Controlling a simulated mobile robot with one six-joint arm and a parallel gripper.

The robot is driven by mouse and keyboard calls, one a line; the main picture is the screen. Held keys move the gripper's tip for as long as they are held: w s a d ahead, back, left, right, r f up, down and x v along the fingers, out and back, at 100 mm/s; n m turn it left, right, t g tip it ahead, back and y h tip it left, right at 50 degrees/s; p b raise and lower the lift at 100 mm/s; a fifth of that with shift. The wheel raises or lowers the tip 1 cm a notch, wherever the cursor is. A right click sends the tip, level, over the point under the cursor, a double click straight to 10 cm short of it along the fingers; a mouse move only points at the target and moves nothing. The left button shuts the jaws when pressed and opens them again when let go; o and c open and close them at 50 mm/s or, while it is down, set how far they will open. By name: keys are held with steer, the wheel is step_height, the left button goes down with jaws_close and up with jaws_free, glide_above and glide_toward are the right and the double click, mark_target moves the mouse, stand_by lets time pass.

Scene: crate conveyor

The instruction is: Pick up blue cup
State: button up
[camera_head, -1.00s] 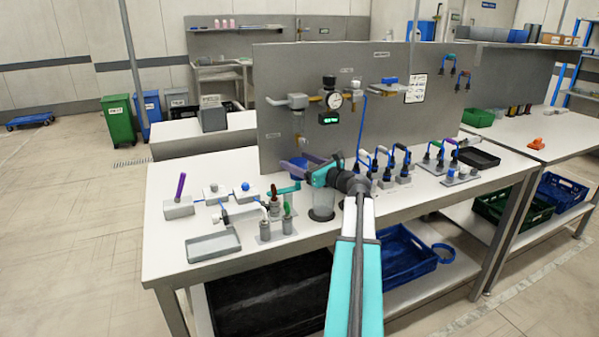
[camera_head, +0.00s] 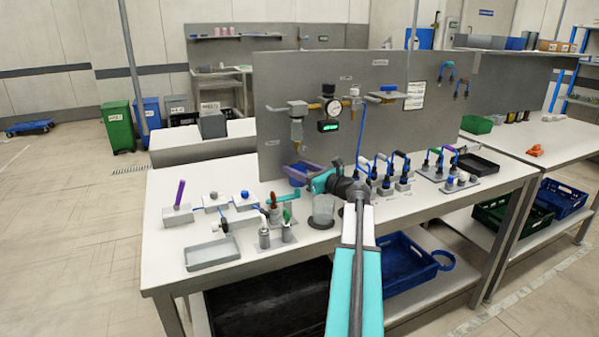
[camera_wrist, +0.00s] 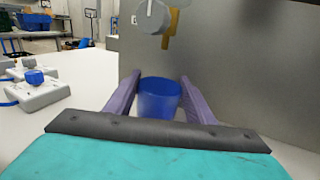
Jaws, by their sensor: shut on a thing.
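The blue cup (camera_wrist: 158,98) stands upright between the two purple fingers of my gripper (camera_wrist: 160,96) in the wrist view. My gripper is shut on it, with one finger on each side. In the head view the cup (camera_head: 297,172) shows as a bit of blue between the fingers of my gripper (camera_head: 299,173), by the foot of the grey back panel. I cannot tell whether the cup's base touches the table.
The grey panel (camera_head: 350,125) with a gauge (camera_head: 333,105) and valves rises close behind. Valve blocks with blue knobs (camera_wrist: 33,76) lie to the left. Several hooked blue tubes (camera_head: 381,165) stand to the right.

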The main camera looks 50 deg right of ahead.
step_height(320, 180, up, 3)
steer(key=shift+r, duration=0.15)
steer(key=s+p, duration=0.1)
steer(key=s, duration=1.7)
